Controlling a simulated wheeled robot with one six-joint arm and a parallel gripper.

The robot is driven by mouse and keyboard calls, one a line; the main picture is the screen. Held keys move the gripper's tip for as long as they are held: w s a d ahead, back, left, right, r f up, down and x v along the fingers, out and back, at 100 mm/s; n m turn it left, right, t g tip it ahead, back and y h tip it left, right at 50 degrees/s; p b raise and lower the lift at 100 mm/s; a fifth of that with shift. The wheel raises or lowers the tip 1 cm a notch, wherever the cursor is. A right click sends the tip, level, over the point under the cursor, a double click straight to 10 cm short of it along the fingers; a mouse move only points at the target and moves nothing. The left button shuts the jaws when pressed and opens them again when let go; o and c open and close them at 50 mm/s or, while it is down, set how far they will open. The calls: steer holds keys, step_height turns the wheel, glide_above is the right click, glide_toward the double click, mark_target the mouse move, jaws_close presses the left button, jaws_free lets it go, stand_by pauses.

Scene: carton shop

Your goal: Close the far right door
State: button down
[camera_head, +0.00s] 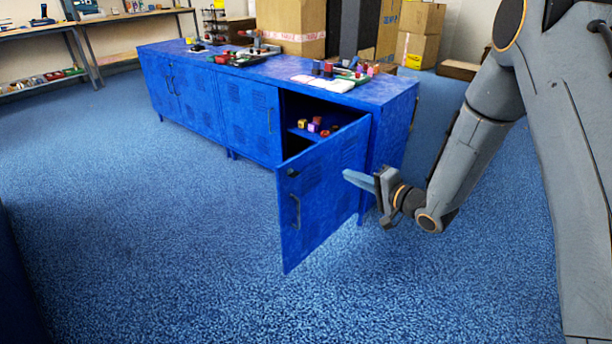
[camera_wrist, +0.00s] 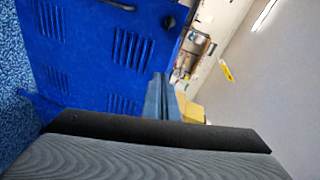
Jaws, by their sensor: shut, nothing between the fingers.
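The far right door (camera_head: 325,190) of the blue cabinet (camera_head: 396,112) stands wide open, swung out toward me. It is blue, with vents, a dark handle (camera_head: 296,211) and a dark round knob near its top corner. My gripper (camera_head: 347,176) is shut and empty, just right of the door in the head view. Whether it touches the door I cannot tell. In the wrist view, the door (camera_wrist: 88,62) fills the upper left and the shut fingers (camera_wrist: 161,80) point toward its edge. The other cabinet doors (camera_head: 210,100) look closed.
Small coloured blocks (camera_head: 314,125) lie on the shelf inside the open compartment. Tools and small items (camera_head: 345,72) cover the cabinet top. Cardboard cartons (camera_head: 290,25) stand behind. The blue carpet (camera_head: 160,230) in front and to the left is clear.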

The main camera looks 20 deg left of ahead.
steer(key=s+a+f+g+y, duration=0.1)
steer(key=s+a+f+y, duration=0.1)
steer(key=a+y, duration=0.1)
steer(key=b, duration=0.2)
glide_toward(297, 161)
steer(key=x, duration=0.6)
steer(key=shift+a, duration=0.25)
steer(key=shift+w+m, duration=0.1)
steer(key=shift+m, duration=0.2)
